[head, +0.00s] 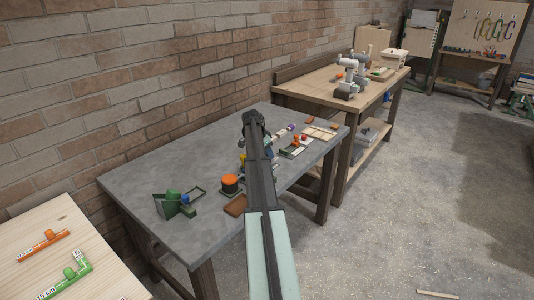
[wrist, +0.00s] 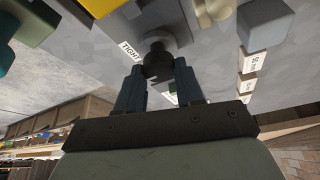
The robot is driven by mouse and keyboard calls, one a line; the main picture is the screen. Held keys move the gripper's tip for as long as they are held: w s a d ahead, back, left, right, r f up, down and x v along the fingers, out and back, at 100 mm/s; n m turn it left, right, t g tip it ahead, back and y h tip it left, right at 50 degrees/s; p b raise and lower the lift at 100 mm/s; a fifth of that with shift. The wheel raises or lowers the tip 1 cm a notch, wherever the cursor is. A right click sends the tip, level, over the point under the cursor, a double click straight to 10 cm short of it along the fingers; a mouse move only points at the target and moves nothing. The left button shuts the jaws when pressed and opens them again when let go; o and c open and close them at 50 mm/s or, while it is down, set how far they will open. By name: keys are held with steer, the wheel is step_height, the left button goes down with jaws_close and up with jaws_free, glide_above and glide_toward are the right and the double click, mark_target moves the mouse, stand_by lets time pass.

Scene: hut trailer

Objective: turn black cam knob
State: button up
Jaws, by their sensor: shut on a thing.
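The black cam knob (wrist: 157,62) shows in the wrist view at the top middle, on a round grey base on the grey bench. My gripper (wrist: 159,82) is shut on it, with one blue-grey finger on each side. A white label reading "TIGHT" (wrist: 130,51) lies beside the base, to the left. In the head view my arm covers the knob and most of the gripper, so the contact cannot be seen there. How far the knob is turned cannot be told.
On the grey bench (head: 150,175), an orange-topped round piece (head: 229,181), a brown tray (head: 236,206) and a green fixture (head: 168,205) stand left of my arm. A board with orange parts (head: 297,146) lies to the right. A brick wall (head: 150,80) runs behind.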

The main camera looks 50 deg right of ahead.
steer(key=shift+a, duration=0.1)
steer(key=o, duration=1)
steer(key=shift+o, duration=0.2)
steer(key=v, duration=1.3)
steer(key=shift+r, duration=0.4)
steer(key=shift+w, duration=0.1)
